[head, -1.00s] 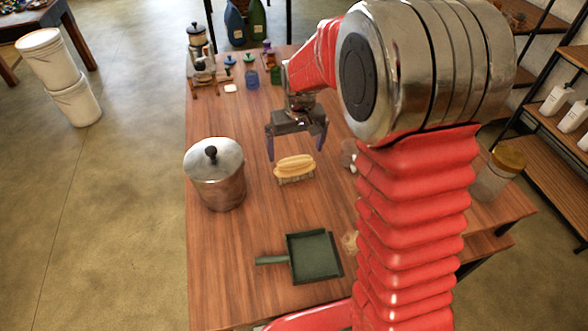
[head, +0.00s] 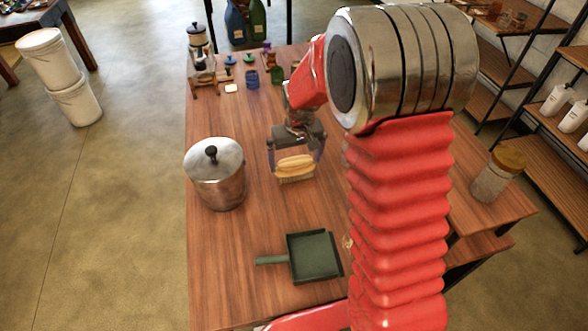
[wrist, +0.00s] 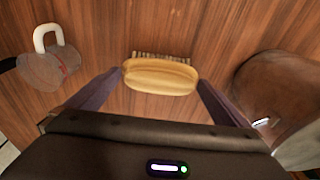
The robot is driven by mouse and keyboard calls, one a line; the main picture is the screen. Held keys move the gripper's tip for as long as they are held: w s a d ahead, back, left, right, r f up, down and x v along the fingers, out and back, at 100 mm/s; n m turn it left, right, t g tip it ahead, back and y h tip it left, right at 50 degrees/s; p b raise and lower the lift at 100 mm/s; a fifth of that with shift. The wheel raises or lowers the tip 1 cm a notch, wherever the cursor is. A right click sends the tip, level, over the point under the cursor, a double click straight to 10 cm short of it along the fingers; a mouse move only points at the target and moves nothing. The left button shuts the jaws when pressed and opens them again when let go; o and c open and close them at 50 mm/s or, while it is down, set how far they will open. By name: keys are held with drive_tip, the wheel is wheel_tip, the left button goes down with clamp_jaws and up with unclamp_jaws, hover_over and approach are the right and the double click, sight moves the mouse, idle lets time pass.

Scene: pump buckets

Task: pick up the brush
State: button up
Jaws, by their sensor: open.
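The brush (head: 295,167) has a pale yellow wooden back and light bristles. It lies on the wooden table, right of the metal pot, in the head view. In the wrist view the brush (wrist: 160,75) sits between the ends of the two fingers, its bristles toward the top of the picture. My gripper (head: 296,158) is open, with one dark finger on each side of the brush. In the wrist view my gripper (wrist: 161,82) shows small gaps or near contact at the brush's ends; I cannot tell if they touch.
A lidded metal pot (head: 217,178) stands left of the brush. A green dustpan (head: 313,256) lies nearer on the table. A glass jar (head: 497,174) stands at the right edge. Small bottles and a coffee maker (head: 200,60) stand at the back. A white-handled item (wrist: 50,60) shows in the wrist view.

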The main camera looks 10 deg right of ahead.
drive_tip(key=shift+c, duration=0.3)
drive_tip(key=c, duration=1)
drive_tip(key=shift+o, duration=0.2)
drive_tip(key=shift+r, duration=0.15)
wheel_tip(320, 180, up, 10)
drive_tip(key=o, duration=0.5)
drive_tip(key=c, duration=0.4)
drive_tip(key=shift+o, duration=0.2)
hover_over(293, 159)
drive_tip(key=f, duration=0.3)
drive_tip(key=s+f, duration=0.1)
drive_tip(key=f, duration=0.1)
drive_tip(key=shift+f, duration=0.25)
